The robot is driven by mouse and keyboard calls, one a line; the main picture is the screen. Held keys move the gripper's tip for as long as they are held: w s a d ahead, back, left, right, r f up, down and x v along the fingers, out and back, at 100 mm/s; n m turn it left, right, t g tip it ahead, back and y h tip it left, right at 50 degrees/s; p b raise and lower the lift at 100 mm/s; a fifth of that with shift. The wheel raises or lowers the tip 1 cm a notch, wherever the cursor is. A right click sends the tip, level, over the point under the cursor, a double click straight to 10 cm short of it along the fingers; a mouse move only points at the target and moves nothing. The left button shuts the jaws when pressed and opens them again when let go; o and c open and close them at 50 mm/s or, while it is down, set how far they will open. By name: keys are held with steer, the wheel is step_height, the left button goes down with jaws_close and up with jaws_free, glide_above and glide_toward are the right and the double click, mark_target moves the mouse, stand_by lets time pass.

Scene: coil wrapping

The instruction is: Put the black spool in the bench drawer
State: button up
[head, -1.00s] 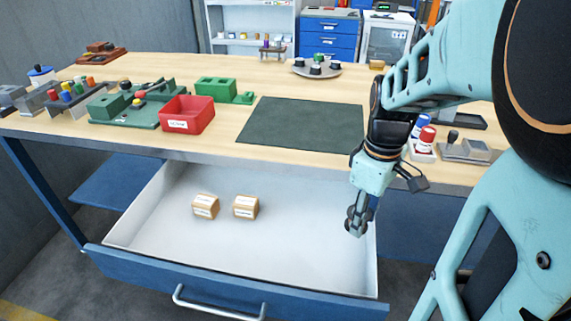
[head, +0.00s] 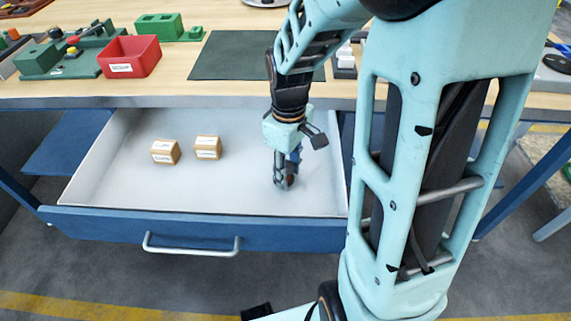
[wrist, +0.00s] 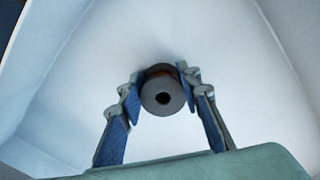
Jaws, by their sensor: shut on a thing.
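My gripper (head: 285,182) is inside the open bench drawer (head: 120,185), toward its right end. In the wrist view the fingers (wrist: 161,95) are shut on the black spool (wrist: 160,102), one on each side. The spool has dark round flanges, a hole in its end and a coppery band between them. The white drawer floor (wrist: 80,70) lies behind the spool. I cannot tell whether the spool touches it. In the head view the fingers mostly hide the spool.
Two small labelled cardboard boxes (head: 187,150) sit in the drawer's left half. The drawer floor between them and my gripper is clear. A red bin (head: 130,57), a green fixture (head: 60,58) and a dark mat (head: 230,55) lie on the bench above.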

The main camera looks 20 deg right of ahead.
steer(key=shift+f, duration=0.15)
steer(key=o, duration=1.1)
steer(key=shift+o, duration=0.2)
step_height(320, 180, up, 12)
steer(key=p, duration=0.3)
steer(key=shift+r, duration=0.25)
